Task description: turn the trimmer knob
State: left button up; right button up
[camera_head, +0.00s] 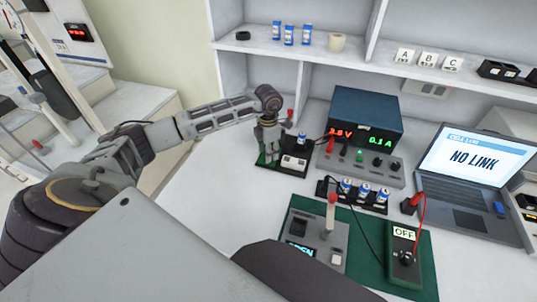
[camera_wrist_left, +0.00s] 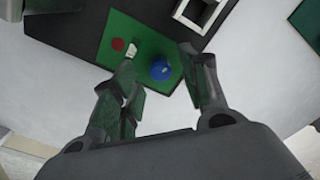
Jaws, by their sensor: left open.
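A round blue knob (camera_wrist_left: 160,70), which I take to be the trimmer knob, sits on a small green board (camera_wrist_left: 113,28) in the left wrist view. The board is part of a black fixture, also visible in the head view (camera_head: 262,166). My left gripper (camera_wrist_left: 158,76) is open, with one finger on each side of the knob. I cannot tell whether either finger touches it. In the head view the left gripper (camera_head: 268,152) points down over the fixture and hides the knob. My right gripper is not in view.
A power supply (camera_head: 362,130) reading about 0.1 A stands right of the fixture. A row of blue cells (camera_head: 365,192), a multimeter (camera_head: 405,258) and a laptop (camera_head: 468,175) lie further right. In front is a panel with a red-tipped lever (camera_head: 332,200). The bench left of it is clear.

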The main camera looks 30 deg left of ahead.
pick_arm(q)
jog(key=shift+f, duration=0.9)
jog(key=shift+c, duration=0.2)
grip_shut()
